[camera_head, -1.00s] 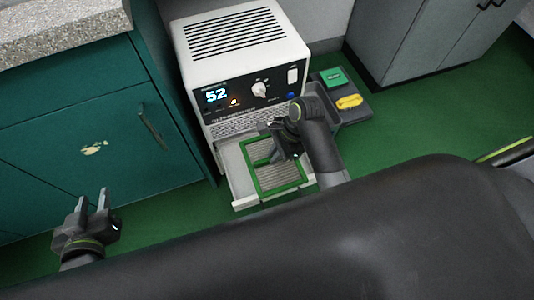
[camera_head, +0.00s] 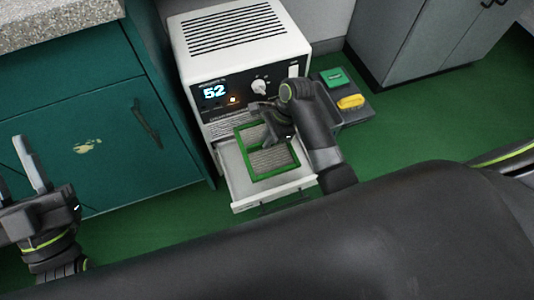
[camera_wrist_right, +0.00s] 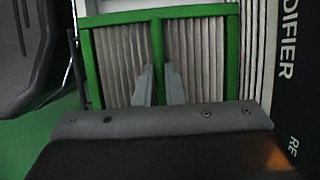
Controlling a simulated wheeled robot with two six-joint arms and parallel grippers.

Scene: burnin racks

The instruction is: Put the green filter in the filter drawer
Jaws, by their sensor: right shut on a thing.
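The green filter (camera_head: 268,160) is a rectangular green frame with grey pleats and a middle bar. My right gripper (camera_head: 272,132) is shut on its middle bar, which shows between the two fingers (camera_wrist_right: 158,84) in the right wrist view. The filter drawer (camera_head: 238,180) is a white tray pulled out from the machine's lower front. The filter is over the drawer, with its back edge overlapping the machine's front in the head view. Whether it touches the drawer floor I cannot tell. My left gripper (camera_head: 12,165) is open and empty at the left edge, before the teal cabinet.
The white machine (camera_head: 240,50) has a display reading 52 and a dial. A grey tray (camera_head: 358,112) to its right holds a green item (camera_head: 333,77) and a yellow item (camera_head: 350,101). A teal cabinet (camera_head: 100,120) stands left. Green floor shows in front.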

